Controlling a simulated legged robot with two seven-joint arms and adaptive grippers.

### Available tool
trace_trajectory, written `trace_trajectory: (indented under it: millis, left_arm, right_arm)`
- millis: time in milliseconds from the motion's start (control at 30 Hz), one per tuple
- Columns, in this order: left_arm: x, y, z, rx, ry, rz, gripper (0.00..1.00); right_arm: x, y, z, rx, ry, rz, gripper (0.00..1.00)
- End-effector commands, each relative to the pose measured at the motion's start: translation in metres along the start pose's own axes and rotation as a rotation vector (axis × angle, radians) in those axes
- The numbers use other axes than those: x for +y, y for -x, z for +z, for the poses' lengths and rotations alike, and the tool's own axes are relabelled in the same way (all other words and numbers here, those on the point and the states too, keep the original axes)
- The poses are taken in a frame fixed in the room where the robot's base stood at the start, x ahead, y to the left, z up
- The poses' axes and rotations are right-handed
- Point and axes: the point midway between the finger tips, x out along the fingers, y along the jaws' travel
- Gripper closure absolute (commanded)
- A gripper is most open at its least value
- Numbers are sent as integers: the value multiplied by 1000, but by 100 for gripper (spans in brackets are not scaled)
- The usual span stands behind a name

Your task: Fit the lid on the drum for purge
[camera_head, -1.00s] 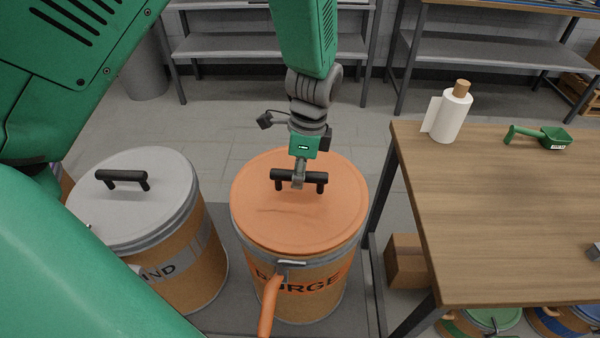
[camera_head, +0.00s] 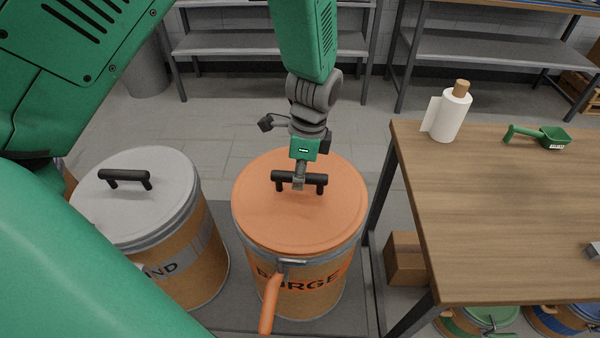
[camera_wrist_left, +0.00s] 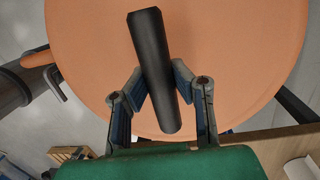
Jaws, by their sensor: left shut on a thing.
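The orange lid (camera_head: 290,218) lies on top of the brown drum marked PURGE (camera_head: 325,284) in the head view. It looks level and lined up with the rim; whether it is fully seated I cannot tell. My left gripper (camera_head: 299,184) is above the lid, shut on its black bar handle (camera_head: 314,179). In the left wrist view the fingers sit on both sides of the handle (camera_wrist_left: 158,70), with the orange lid (camera_wrist_left: 225,45) below. An orange lever (camera_head: 270,303) hangs at the drum's front from a grey ring. My right gripper is not in view.
A grey-lidded drum (camera_head: 135,207) stands close on the left. A cardboard box (camera_head: 405,259) and smaller drums are beneath. Open floor lies behind.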

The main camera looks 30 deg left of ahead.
Motion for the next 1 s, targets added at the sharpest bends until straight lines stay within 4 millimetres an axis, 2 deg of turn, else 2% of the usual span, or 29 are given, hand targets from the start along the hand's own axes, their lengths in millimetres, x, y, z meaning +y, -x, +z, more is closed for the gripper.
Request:
trace_trajectory:
  millis: [1000]
  left_arm:
    - [-1, -7, -1, 1, 1, -1, 100]
  right_arm:
    - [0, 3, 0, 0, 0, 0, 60]
